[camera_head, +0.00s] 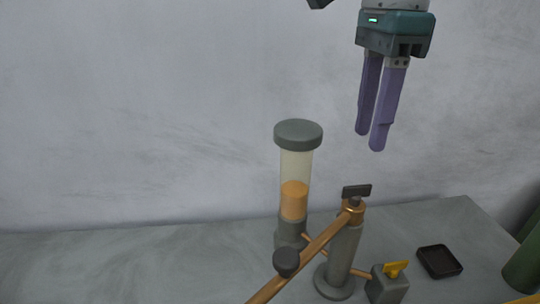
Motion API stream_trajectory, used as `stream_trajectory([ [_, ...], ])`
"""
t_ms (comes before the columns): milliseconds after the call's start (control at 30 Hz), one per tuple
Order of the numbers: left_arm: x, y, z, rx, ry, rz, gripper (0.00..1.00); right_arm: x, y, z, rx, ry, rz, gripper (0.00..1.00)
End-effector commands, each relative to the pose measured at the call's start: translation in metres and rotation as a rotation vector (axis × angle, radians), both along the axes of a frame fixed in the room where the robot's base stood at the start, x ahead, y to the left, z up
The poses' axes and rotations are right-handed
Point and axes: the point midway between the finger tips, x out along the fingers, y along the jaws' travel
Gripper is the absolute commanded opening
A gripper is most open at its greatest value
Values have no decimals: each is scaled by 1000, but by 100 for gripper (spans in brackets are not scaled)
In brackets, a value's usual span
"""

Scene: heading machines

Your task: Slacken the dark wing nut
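The dark wing nut (357,191) is a flat dark bar on top of a copper-coloured collar (353,210), which caps a grey post (344,252) on a round foot. My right gripper (370,142) hangs from the upper right with two purple fingers pointing down. It is above and slightly right of the wing nut in the picture, clear of it. The fingers stand apart with bare wall showing between them and nothing held.
A copper-coloured bar (318,247) runs from the collar to the lower left, with a dark knob (286,261). A grey-capped clear cylinder (296,165) stands behind. A yellow-handled block (388,287), dark tray (424,259) and green cylinder (524,268) are at right. The table's left is clear.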

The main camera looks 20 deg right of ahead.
Motion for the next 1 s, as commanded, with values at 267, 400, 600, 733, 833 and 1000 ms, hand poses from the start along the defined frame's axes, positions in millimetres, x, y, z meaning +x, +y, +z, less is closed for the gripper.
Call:
stream_trajectory([
  [267,1,0,4,-1,-3,1,50,-1,0,-52,-2,4,4,38],
  [400,1,0,4,-2,-3,1,50,-1,0,-73,-3,2,4,38],
  [600,1,-1,3,-2,-3,2,50,-1,0,-86,-2,-1,7,38],
  [733,1,-1,3,-3,-3,2,50,-1,0,-86,-2,-1,7,38],
  [833,1,-1,3,-3,-3,2,50,-1,0,-86,-1,-2,7,38],
  [1000,1,-1,3,-3,-2,2,50,0,0,-86,-1,-2,7,18],
])
